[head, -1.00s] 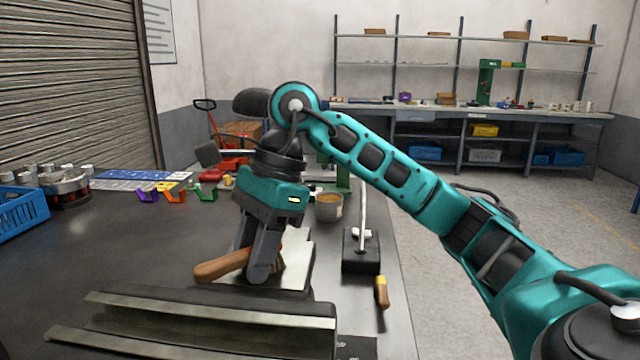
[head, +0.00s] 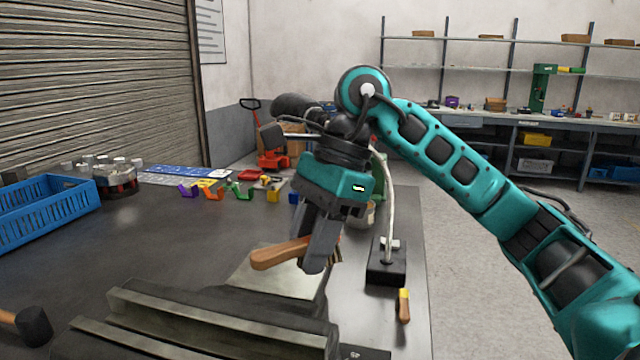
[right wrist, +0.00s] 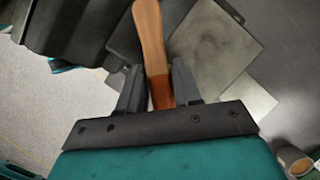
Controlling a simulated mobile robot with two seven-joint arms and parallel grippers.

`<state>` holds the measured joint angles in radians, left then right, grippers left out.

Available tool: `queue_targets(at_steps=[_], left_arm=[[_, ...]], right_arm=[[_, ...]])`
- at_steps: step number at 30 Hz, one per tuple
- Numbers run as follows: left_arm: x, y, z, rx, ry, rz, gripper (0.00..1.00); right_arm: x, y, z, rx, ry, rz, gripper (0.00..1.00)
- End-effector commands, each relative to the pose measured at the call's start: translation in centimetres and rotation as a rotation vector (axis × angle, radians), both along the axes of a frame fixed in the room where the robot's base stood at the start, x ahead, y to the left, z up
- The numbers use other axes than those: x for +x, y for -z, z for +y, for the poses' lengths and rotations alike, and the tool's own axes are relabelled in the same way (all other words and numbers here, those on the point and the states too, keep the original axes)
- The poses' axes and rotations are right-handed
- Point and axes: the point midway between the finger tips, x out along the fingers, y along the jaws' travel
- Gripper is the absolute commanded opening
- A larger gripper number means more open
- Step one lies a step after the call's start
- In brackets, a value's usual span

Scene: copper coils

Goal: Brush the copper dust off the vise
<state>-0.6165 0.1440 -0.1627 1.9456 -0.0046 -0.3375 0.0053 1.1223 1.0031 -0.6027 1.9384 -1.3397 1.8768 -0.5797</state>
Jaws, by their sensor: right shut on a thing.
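The dark metal vise (head: 215,318) with long pale jaw edges lies at the front of the bench in the head view. It seems to show as dark blocks (right wrist: 75,22) at the upper left of the right wrist view. My right gripper (head: 318,262) is shut on a brush (head: 280,253) with a wooden handle and short dark bristles. It is behind the vise, over a pale flat plate (head: 275,278); whether the bristles touch anything is unclear. The handle also shows between the fingers in the right wrist view (right wrist: 151,42). I cannot make out copper dust. My left gripper is out of view.
A black box (head: 386,268) with a white cable and a yellow-ended tool (head: 404,305) lie right of the gripper. A mallet (head: 33,326) is at lower left, a blue crate (head: 45,225) at far left. Coloured brackets (head: 213,192) stand behind. The left middle bench is clear.

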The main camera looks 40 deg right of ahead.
Motion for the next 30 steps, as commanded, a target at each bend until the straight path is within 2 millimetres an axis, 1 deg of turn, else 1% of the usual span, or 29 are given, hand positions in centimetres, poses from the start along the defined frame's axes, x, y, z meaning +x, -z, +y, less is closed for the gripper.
queue_targets(at_steps=[1,13,17,30], left_arm=[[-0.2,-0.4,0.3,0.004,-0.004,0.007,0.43],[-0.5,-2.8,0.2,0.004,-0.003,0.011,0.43],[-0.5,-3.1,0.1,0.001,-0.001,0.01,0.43],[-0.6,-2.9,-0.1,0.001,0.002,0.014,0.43]], right_arm=[[-0.1,-0.9,0.0,0.0,0.001,-0.002,0.09],[-0.6,-4.3,-0.1,-0.001,0.004,-0.002,0.09],[-0.7,-4.6,-0.1,0.0,0.004,-0.001,0.09],[-0.7,-4.5,-0.1,0.0,0.004,-0.002,0.09]])
